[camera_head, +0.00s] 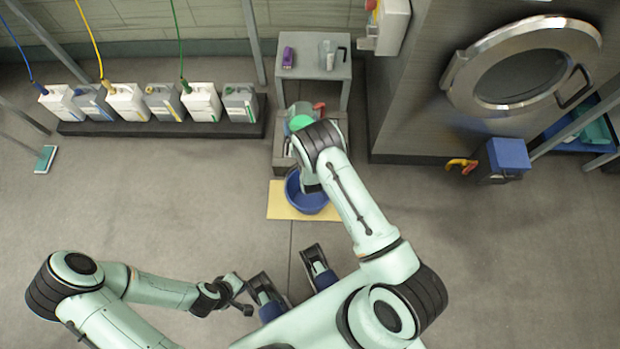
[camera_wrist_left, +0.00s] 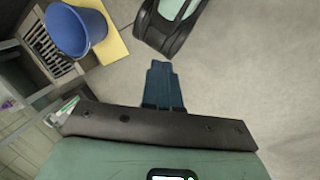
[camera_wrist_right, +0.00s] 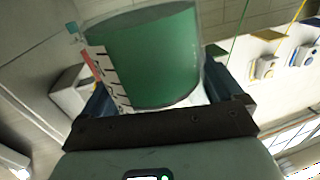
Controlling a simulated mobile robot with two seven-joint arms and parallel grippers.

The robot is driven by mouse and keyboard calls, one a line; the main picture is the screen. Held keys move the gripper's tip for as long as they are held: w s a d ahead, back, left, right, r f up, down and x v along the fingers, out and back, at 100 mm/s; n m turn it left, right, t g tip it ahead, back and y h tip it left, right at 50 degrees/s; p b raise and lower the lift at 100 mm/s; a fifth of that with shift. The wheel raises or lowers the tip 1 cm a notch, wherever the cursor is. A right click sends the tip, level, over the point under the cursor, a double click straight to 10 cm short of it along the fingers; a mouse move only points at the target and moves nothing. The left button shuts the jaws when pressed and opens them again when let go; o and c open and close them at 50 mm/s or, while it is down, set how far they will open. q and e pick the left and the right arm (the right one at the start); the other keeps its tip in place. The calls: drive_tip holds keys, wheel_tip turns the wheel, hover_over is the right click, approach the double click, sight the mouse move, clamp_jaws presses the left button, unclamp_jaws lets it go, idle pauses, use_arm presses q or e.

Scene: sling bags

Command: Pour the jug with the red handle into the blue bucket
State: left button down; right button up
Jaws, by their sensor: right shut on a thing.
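The jug (camera_head: 300,122) is clear with a red handle (camera_head: 319,106) and holds green liquid. My right gripper (camera_wrist_right: 165,95) is shut on it, with blue fingers on both sides in the right wrist view, where the jug (camera_wrist_right: 150,60) shows scale marks. The jug is beyond the blue bucket (camera_head: 318,203) in the head view, partly hidden by my right wrist; its exact tilt is unclear. The bucket stands on a yellow mat (camera_head: 280,208), partly covered by my right arm. It also shows in the left wrist view (camera_wrist_left: 78,30). My left gripper (camera_wrist_left: 162,72) is shut and empty, away from the bucket.
A small grey table (camera_head: 312,72) holds a purple item (camera_head: 288,57) and a clear jug with a black handle (camera_head: 328,56). Several canisters (camera_head: 204,102) stand in a row at the left. A washing machine (camera_head: 430,110) stands right.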

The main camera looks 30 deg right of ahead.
use_arm(q)
drive_tip(key=w+a+f+t+b, duration=0.1)
drive_tip(key=w+f+b, duration=0.2)
drive_tip(key=f+b, duration=0.1)
drive_tip(key=w+a+f+t+y+b, duration=0.1)
drive_tip(key=w+f+b, duration=0.1)
drive_tip(key=f+b, duration=0.3)
drive_tip(key=shift+w+a+f, duration=0.2)
drive_tip(key=shift+w+f, duration=0.2)
drive_tip(key=shift+f, duration=0.2)
use_arm(e)
drive_tip(key=s+d+f+m+g+h, duration=0.2)
drive_tip(key=s+d+f, duration=0.1)
drive_tip(key=f, duration=0.7)
drive_tip(key=s+d+f+m+g+h, duration=0.2)
drive_tip(key=s+d+f+h, duration=0.1)
drive_tip(key=f, duration=0.8)
drive_tip(key=s+d+f+m+g+h, duration=0.2)
drive_tip(key=s+d+f+h, duration=0.1)
drive_tip(key=f, duration=0.7)
drive_tip(key=shift+s+d+f, duration=0.3)
drive_tip(key=shift+s+d, duration=0.55)
drive_tip(key=shift+s, duration=0.15)
